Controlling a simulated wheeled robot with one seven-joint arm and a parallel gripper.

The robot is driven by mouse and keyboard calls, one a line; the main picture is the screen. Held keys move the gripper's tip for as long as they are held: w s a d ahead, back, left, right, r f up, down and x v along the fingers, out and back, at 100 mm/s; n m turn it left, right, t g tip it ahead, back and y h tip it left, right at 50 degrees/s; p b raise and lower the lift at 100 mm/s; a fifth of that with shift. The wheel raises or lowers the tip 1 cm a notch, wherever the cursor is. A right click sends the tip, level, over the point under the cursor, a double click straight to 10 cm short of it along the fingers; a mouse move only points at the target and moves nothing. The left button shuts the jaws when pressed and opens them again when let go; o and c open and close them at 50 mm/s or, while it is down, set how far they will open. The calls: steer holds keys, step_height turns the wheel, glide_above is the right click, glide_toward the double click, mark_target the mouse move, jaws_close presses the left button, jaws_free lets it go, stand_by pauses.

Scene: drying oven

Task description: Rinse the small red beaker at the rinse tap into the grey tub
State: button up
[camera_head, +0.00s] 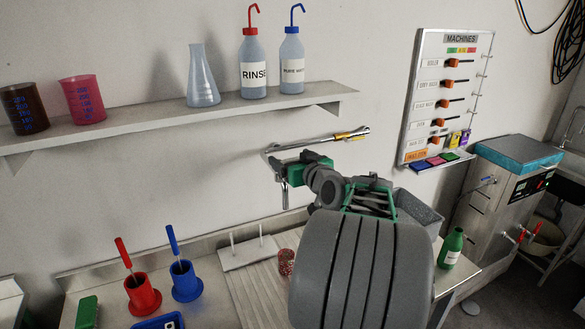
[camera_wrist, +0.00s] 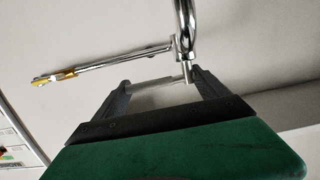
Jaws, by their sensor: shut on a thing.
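The small red beaker (camera_head: 286,262) stands on the pale board below the tap, partly hidden by my arm. The rinse tap (camera_head: 284,193) is a chrome pipe along the wall with a hanging part. It also shows in the wrist view (camera_wrist: 185,22). My gripper (camera_head: 284,163) is up at the tap. In the wrist view its fingers (camera_wrist: 160,82) stand apart with a short silver bar of the tap between them. They appear shut on this bar, with no beaker between them. The grey tub (camera_head: 420,212) is right of my arm and partly hidden by it.
A wall shelf (camera_head: 150,121) holds a dark beaker, a larger pinkish-red beaker (camera_head: 82,98), a flask and two wash bottles. Red and blue holders (camera_head: 184,283) stand on the counter at left. A white peg rack (camera_head: 248,252) and a green bottle (camera_head: 452,247) flank my arm.

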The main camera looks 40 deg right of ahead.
steer(key=o, duration=1.2)
steer(key=shift+f, duration=0.1)
